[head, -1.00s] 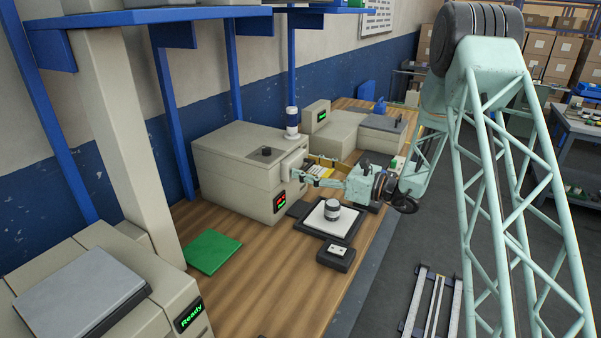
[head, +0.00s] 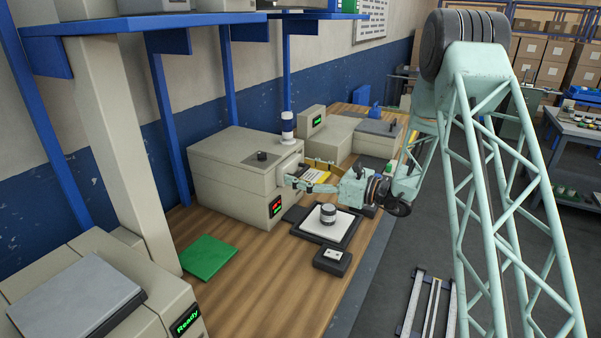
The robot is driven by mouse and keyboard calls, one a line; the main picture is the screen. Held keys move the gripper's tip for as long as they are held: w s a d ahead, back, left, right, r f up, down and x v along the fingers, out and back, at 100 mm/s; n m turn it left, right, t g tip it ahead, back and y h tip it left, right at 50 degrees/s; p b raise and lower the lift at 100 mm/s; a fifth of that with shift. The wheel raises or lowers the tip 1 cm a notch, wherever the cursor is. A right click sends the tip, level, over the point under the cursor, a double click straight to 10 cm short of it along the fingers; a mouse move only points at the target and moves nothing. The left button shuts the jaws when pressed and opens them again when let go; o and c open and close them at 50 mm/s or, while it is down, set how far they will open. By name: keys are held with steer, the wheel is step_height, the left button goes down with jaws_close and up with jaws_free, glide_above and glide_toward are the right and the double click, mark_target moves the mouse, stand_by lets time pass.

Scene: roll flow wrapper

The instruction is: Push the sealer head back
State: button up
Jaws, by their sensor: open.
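The beige wrapper machine (head: 225,182) stands on the wooden bench with a black knob on top and a red-and-green display on its front. The pale block on its right front side (head: 288,164) looks like the sealer head. My gripper (head: 293,180) is open, right at the front of this block, reaching in from the right. The fingers are small and partly overlap the machine, so I cannot tell whether they touch the block. No object shows between them.
A yellow-and-white item lies behind my gripper. A green mat (head: 208,257) lies left; the bench between is clear.

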steer(key=shift+d, duration=0.1)
steer(key=v, duration=1.1)
steer(key=shift+s+d, duration=0.25)
stand_by(0.4)
